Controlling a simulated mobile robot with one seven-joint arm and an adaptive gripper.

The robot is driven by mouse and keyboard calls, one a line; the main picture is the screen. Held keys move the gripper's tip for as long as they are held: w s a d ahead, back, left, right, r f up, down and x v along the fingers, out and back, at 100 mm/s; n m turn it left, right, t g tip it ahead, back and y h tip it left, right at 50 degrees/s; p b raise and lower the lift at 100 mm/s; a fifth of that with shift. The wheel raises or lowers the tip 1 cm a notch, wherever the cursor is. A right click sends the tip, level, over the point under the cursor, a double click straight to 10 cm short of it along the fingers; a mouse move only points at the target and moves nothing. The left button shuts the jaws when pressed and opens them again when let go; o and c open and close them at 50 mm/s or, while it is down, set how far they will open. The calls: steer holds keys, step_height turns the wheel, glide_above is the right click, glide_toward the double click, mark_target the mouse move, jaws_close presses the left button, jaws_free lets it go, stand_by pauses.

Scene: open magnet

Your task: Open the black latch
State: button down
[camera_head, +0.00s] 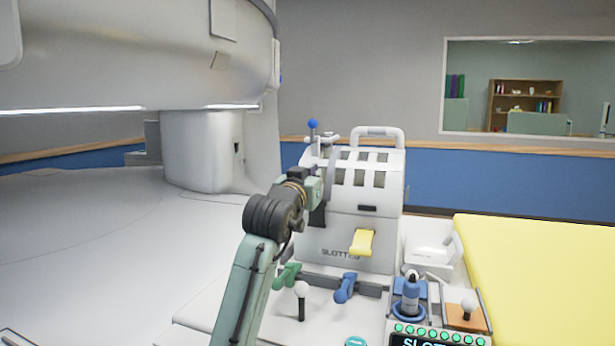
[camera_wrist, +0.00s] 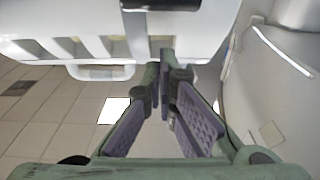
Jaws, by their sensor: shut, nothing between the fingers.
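The white slotted machine (camera_head: 340,240) stands in the middle of the head view. A small black piece (camera_head: 367,208), possibly the black latch, is on its front below the slots. A black piece (camera_wrist: 150,4) also shows at the top edge of the wrist view, on the white housing. My gripper (camera_head: 318,178) is at the machine's upper left side, partly hidden by my own arm. In the wrist view my gripper (camera_wrist: 166,75) is shut and empty, its fingertips close to the white housing's edge. I cannot tell whether they touch it.
A yellow lever (camera_head: 362,242) sticks out of the machine's front. A blue-knobbed lever (camera_head: 312,125) stands at its top left. Green (camera_head: 287,276) and blue (camera_head: 346,287) handles and a white-knobbed lever (camera_head: 302,289) are in front. A yellow bed (camera_head: 540,270) is right.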

mark_target(315, 213)
step_height(315, 213, down, 2)
steer(key=shift+s+a+f, duration=0.1)
steer(key=shift+s+a, duration=0.05)
steer(key=shift+s+f+p, duration=0.35)
steer(key=shift+s+f, duration=0.05)
steer(key=shift+f, duration=0.15)
steer(key=shift+f, duration=0.1)
steer(key=shift+s+a+f+t+b, duration=0.1)
steer(key=shift+s+t+b, duration=0.25)
steer(key=shift+b, duration=0.35)
steer(key=shift+s+a+f+t+h+b, duration=0.15)
steer(key=shift+s+t+h+b, duration=0.15)
steer(key=shift+t+b, duration=0.15)
